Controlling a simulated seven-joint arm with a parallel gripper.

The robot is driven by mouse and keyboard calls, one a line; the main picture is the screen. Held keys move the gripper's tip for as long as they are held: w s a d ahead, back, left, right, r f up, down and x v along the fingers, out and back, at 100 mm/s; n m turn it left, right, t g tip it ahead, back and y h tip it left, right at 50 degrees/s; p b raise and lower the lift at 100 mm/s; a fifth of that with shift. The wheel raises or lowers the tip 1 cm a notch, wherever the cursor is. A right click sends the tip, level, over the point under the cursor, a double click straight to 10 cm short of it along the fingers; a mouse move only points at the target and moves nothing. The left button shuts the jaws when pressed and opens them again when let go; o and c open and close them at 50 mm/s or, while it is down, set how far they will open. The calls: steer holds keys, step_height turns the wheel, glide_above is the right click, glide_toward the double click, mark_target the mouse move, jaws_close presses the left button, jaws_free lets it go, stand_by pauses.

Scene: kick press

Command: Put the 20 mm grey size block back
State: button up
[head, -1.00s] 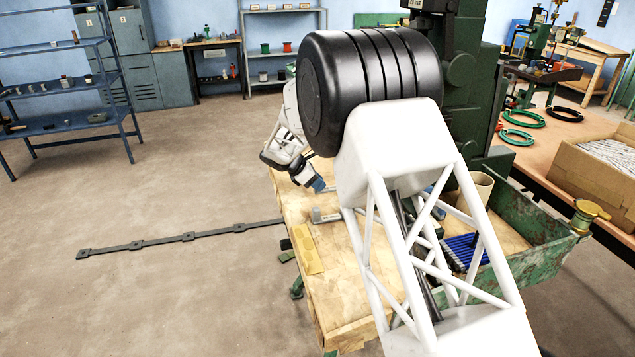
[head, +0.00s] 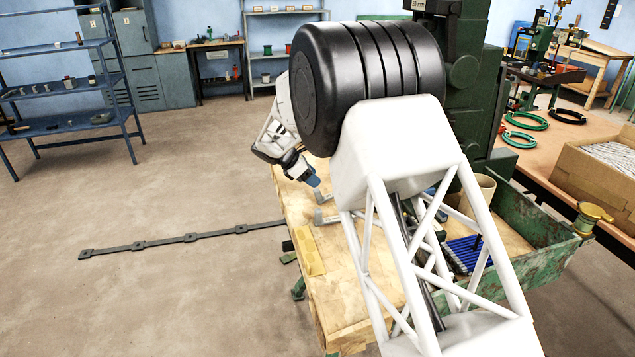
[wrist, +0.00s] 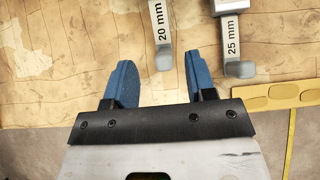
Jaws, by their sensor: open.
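A grey L-shaped piece with a white "20 mm" label (wrist: 160,36) lies on the wooden bench top in the wrist view. A like piece labelled "25 mm" (wrist: 232,40) lies to its right. My gripper (wrist: 158,66) is open, with nothing between its blue fingers. In the picture, the grey end of the 20 mm piece shows between the fingertips; I cannot tell the height gap. In the head view my gripper (head: 312,179) is over the bench's left edge, close to two small grey pieces (head: 326,218), whose labels are too small to read.
A yellow pad (head: 308,250) lies on the bench (head: 340,290); its edge also shows in the wrist view (wrist: 265,96). A green metal tray (head: 545,262) and a blue ribbed item (head: 466,254) are to the right. My own arm hides much of the bench.

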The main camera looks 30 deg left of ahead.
steer(key=v, duration=0.8)
steer(key=shift+d, duration=0.1)
stand_by(0.7)
